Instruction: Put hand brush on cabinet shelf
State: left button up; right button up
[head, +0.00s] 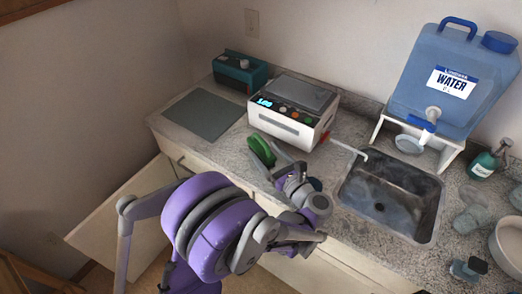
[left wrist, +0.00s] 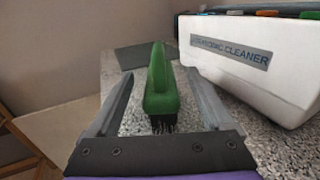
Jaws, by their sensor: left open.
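The green hand brush (head: 262,150) lies on the speckled countertop in front of the white ultrasonic cleaner. My left gripper (head: 277,167) is open just in front of it. In the left wrist view the brush (left wrist: 161,88) shows between the two open fingers, its dark bristles down on the counter. The fingers do not appear closed on it. A cabinet door (head: 120,215) stands open below the counter at the left. The cabinet's shelf is not clearly visible. My right gripper is not in view.
The ultrasonic cleaner (head: 292,110) stands close behind the brush. A teal device (head: 240,72) and a flat grey-green mat (head: 204,114) are at the counter's left end. A sink (head: 390,198), a blue water container (head: 455,75) and a green bottle (head: 484,164) are to the right.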

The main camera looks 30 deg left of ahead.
aim_at(256, 140)
pick_arm(q)
jog(key=x, duration=0.3)
jog(key=shift+w+a, duration=0.1)
jog(key=shift+a, duration=0.05)
jog(key=shift+c, duration=0.3)
grip_shut()
